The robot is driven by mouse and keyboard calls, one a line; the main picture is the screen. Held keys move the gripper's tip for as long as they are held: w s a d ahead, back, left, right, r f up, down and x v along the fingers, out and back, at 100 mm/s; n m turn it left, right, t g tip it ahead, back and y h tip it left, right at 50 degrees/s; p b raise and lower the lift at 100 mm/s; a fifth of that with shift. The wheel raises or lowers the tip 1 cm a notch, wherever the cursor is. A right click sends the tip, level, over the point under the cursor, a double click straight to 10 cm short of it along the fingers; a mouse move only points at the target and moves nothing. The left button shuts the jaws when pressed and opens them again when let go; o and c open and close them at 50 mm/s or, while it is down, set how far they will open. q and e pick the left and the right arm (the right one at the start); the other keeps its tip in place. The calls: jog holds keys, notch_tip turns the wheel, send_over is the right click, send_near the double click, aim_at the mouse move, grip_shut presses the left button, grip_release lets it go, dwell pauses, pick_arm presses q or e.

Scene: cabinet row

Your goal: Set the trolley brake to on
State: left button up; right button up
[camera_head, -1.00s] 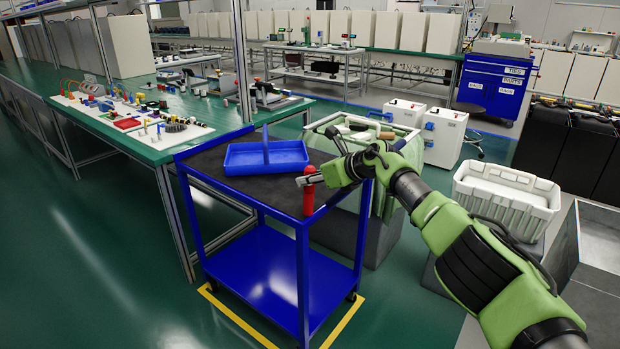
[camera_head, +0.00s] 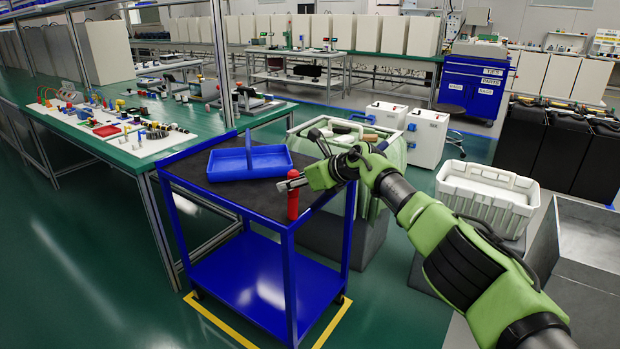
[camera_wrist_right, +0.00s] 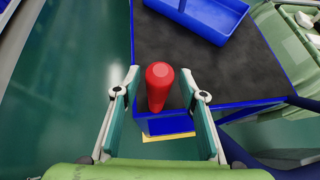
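The blue trolley (camera_head: 265,286) stands on the floor with a dark top. An upright red lever handle (camera_head: 293,196) rises at its near right corner; I take this to be the brake lever. It also shows in the right wrist view (camera_wrist_right: 158,84). My right gripper (camera_head: 288,184) is at the upper part of the red handle. In the right wrist view its fingers (camera_wrist_right: 160,80) are open, one on each side of the handle, with gaps visible on both sides. No brake marking can be read. My left gripper is in neither view.
A blue divided tray (camera_head: 236,165) sits on the trolley top. Yellow floor tape (camera_head: 225,324) borders the trolley. A green workbench (camera_head: 120,155) stands close on its left. A bin with a pale green liner (camera_head: 395,155) and a white crate (camera_head: 485,200) are to the right.

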jog(key=shift+s+d+r, duration=0.15)
jog(key=shift+d+r, duration=0.2)
jog(key=shift+d, duration=0.05)
jog(key=v, duration=1)
jog(key=shift+s, duration=0.45)
